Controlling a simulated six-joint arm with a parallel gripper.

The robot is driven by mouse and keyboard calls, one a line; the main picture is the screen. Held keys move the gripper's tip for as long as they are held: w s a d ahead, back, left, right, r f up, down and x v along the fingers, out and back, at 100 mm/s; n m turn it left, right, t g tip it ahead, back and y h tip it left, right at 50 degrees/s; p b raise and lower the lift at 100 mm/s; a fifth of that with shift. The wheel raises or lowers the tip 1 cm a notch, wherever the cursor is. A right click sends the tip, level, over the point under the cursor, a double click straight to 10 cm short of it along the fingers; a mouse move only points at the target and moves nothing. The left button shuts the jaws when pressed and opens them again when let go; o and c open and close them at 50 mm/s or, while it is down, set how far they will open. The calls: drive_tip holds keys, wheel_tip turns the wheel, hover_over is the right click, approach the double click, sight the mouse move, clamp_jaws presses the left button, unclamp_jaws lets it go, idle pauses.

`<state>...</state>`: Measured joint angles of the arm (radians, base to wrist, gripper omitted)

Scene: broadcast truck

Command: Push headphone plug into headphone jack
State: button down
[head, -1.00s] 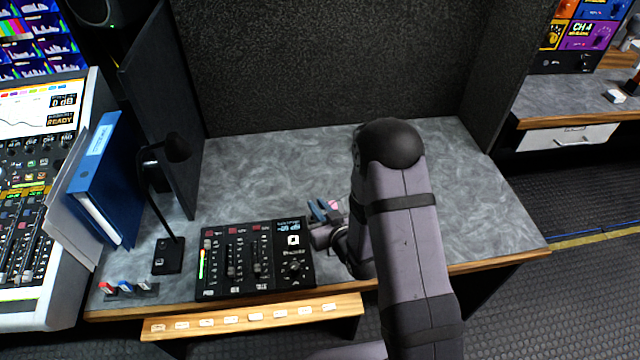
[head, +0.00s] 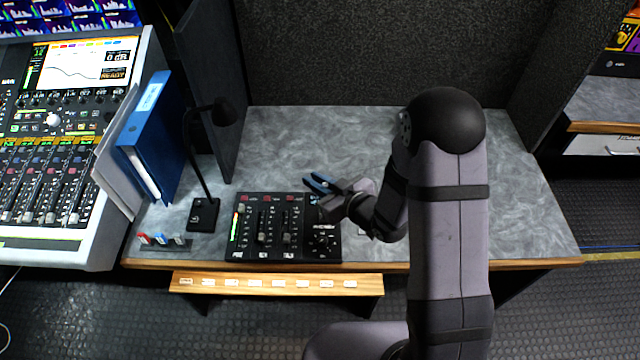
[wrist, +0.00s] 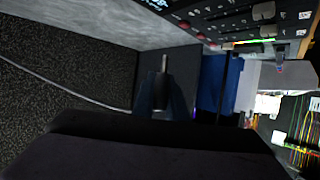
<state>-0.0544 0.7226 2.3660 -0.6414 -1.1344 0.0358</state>
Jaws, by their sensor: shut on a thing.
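My gripper (head: 320,184) has blue fingers and hangs over the back right corner of the black mixer (head: 262,225), covering part of its small display. In the wrist view the headphone plug (wrist: 160,94) is held in the shut gripper, its black body between the fingers and its thin metal tip (wrist: 164,63) pointing up in the picture, clear of any surface. A thin grey cable (wrist: 62,88) runs off to the left. The mixer also shows at the top right of the wrist view (wrist: 240,22). I cannot make out the headphone jack in either view.
A gooseneck lamp or microphone (head: 203,213) stands left of the mixer, beside a blue binder (head: 150,140). A wooden strip (head: 275,284) with labels lies in front. The grey desktop (head: 290,140) behind the mixer is clear.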

drive_tip(key=shift+f, duration=0.1)
idle(0.3)
drive_tip(key=b, duration=0.5)
hover_over(316, 210)
drive_tip(key=shift+f, duration=2.8)
drive_tip(key=shift+f+b, duration=1.7)
drive_tip(key=c, duration=1.7)
unclamp_jaws()
drive_tip(key=shift+d+r, duration=0.1)
drive_tip(key=v, duration=0.5)
drive_tip(key=shift+s+d+r, duration=0.2)
drive_tip(key=shift+d, duration=0.05)
drive_tip(key=shift+p+v, duration=0.45)
drive_tip(key=shift+v, duration=0.35)
drive_tip(key=shift+s+f, duration=0.1)
